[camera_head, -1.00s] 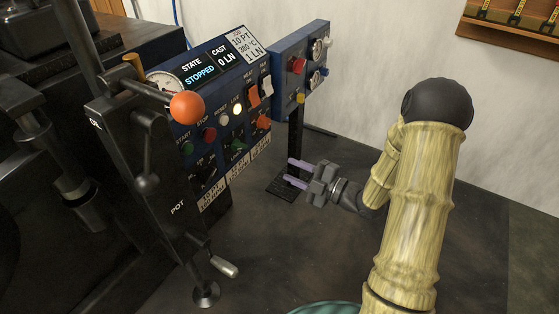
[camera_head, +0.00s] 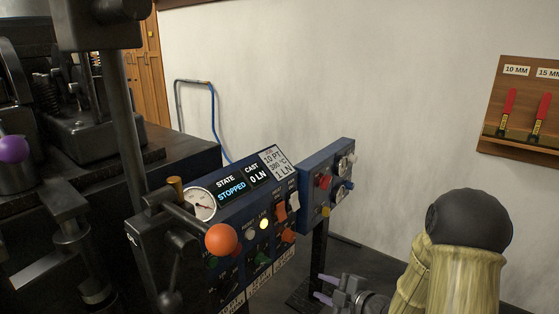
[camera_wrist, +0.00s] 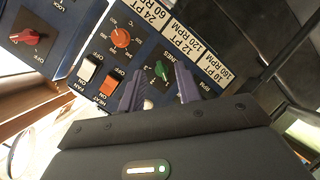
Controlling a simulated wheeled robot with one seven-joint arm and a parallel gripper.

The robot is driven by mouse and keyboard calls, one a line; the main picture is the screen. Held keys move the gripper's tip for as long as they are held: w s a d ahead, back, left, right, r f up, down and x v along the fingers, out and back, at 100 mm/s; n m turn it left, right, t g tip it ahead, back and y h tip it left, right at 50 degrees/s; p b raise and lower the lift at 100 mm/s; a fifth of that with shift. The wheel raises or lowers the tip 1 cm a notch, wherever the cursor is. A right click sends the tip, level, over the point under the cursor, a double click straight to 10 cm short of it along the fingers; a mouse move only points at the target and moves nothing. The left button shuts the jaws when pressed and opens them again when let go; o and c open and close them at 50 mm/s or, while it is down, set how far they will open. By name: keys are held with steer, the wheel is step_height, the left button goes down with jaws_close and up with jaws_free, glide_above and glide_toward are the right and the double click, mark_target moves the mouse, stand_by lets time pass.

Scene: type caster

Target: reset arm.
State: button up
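My gripper (camera_head: 322,288) is low in the head view, right of the main control panel and in front of the foot of the smaller panel's post. Its two fingers are apart with nothing between them. In the wrist view, the fingers (camera_wrist: 160,90) point toward the panel with its orange knob (camera_wrist: 120,37), green knob (camera_wrist: 161,70) and rocker switches. I cannot tell how far the fingertips are from the panel. My arm rises at the lower right of the head view.
The control panel (camera_head: 240,194) reads STOPPED. A lever with an orange ball (camera_head: 221,239) sticks out before it. The smaller blue panel (camera_head: 314,195) stands on a post to its right. Dark machinery fills the left. A wooden rack (camera_head: 520,139) with red-handled tools hangs on the right wall.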

steer(key=s+d+r+m+g+h+p, duration=0.35)
steer(key=s+d+r+m+h, duration=0.2)
steer(key=m+h, duration=0.45)
steer(key=s+a+r+m+g+p, duration=0.1)
steer(key=s+r+m+g+p, duration=0.1)
steer(key=s+r+m, duration=0.3)
steer(key=s+a+m+g+p, duration=0.2)
steer(key=s+m+g, duration=0.15)
steer(key=s, duration=0.45)
step_height(320, 180, up, 38)
steer(key=p, duration=3.7)
steer(key=shift+w+d+t+y, duration=0.2)
steer(key=shift+t+y, duration=0.1)
steer(key=shift+t, duration=0.1)
steer(key=shift+m, duration=0.25)
steer(key=shift+c, duration=0.4)
